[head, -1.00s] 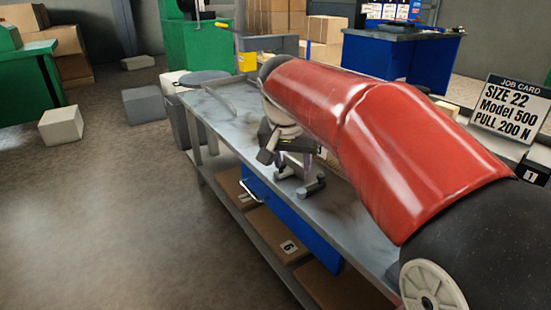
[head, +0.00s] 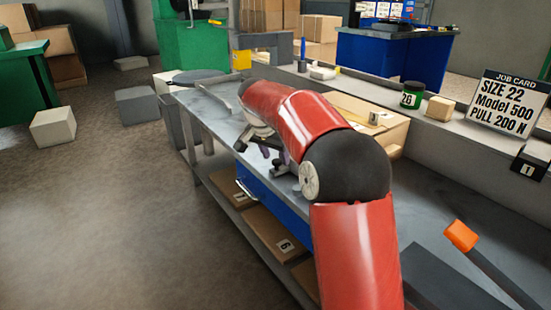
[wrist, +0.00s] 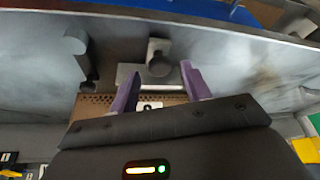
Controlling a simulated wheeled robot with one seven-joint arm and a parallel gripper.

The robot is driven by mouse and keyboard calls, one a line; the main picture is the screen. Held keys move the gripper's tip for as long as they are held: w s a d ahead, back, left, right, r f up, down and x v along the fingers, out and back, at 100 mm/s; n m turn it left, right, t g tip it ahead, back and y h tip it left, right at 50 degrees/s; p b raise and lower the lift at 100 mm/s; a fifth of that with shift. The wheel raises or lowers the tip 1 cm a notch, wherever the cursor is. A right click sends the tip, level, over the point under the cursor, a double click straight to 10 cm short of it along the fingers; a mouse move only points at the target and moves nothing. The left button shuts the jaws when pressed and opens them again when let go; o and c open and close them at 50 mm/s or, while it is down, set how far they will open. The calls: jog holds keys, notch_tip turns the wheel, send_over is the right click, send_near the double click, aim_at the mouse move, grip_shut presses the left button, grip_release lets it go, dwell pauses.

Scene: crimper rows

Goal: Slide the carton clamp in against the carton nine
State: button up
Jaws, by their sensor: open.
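In the wrist view my gripper (wrist: 161,70) is open, its two purple fingers apart with nothing gripped between them. Just beyond the fingertips is a grey metal fitting with a round knob (wrist: 157,54) and a flat plate, which looks like the carton clamp. A brown perforated surface with a white label (wrist: 152,105), perhaps the carton, shows between and behind the fingers. Its number cannot be read, and my gripper body hides much of it. In the head view my gripper (head: 272,150) is low over the bench, mostly hidden by my arm.
A second grey post (wrist: 75,45) stands left of the knob. The grey bench (head: 205,105) has a blue drawer front (head: 262,198) and boxes below, one marked 6 (head: 283,243).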

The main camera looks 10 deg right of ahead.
jog(key=shift+w+d+f, duration=0.1)
jog(key=shift+f, duration=0.45)
grip_shut()
jog(key=shift+d, duration=0.3)
jog(key=w+d+p, duration=0.1)
jog(key=d, duration=0.2)
jog(key=w+d+p, duration=0.1)
jog(key=w+d, duration=0.1)
jog(key=d, duration=0.1)
jog(key=w+d+p, duration=0.1)
jog(key=d, duration=0.2)
jog(key=shift+w+d+r+p, duration=0.15)
jog(key=shift+d+r+p, duration=0.1)
jog(key=shift+p, duration=0.15)
jog(key=shift+d+f, duration=0.15)
jog(key=shift+d, duration=0.05)
grip_release()
